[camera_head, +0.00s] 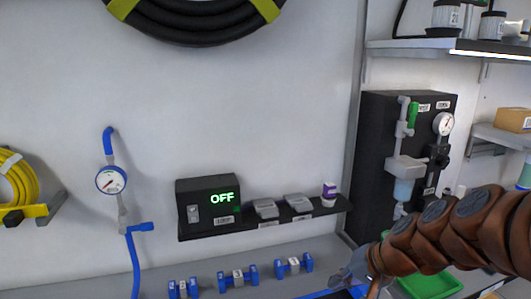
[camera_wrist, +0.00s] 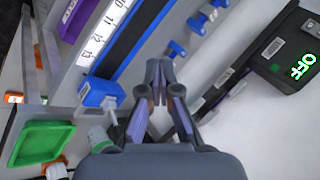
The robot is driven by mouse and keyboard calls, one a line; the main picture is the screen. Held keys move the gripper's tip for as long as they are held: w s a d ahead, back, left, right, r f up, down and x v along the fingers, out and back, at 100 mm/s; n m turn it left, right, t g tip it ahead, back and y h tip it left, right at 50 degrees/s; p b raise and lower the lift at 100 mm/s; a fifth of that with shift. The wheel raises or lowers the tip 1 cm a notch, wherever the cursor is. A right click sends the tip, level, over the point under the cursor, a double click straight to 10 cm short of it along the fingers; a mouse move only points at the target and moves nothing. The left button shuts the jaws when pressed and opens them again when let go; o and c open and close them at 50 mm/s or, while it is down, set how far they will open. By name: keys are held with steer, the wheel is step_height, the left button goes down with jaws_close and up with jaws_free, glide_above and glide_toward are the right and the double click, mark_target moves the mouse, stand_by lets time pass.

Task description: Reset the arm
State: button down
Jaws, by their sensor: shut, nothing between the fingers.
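My arm (camera_head: 450,235), a chain of brown-orange segments, reaches in from the right edge in the head view and bends down toward the bottom edge. My gripper (camera_wrist: 158,92) shows in the wrist view with its two dark fingers brought together at the tips and nothing between them. It hangs over the grey bench, apart from the objects around it. In the head view the gripper's fingers cannot be made out clearly.
A dark box (camera_head: 208,200) reading OFF sits on a wall shelf. Blue-ended fittings (camera_head: 238,278) line the bench below. A green tray (camera_head: 430,286) lies near my arm, beneath a black panel (camera_head: 385,130) with a gauge. A blue-capped part (camera_wrist: 98,93) is left of my fingers.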

steer(key=s+a+f+n+g+h, duration=0.1)
steer(key=s+a+f+n+g, duration=0.1)
steer(key=s, duration=0.5)
steer(key=s+a+f+n+g+h, duration=0.1)
steer(key=s+g, duration=0.1)
steer(key=s, duration=0.5)
steer(key=s+d+n+g+h, duration=0.1)
steer(key=s+d, duration=0.1)
steer(key=s, duration=0.4)
steer(key=s+d+f+g+h, duration=0.1)
steer(key=s+d+h, duration=0.1)
steer(key=s, duration=0.4)
steer(key=shift+s+d+f+n+g+h, duration=0.2)
steer(key=shift+d+f+n+g+h, duration=0.15)
steer(key=shift+d, duration=0.3)
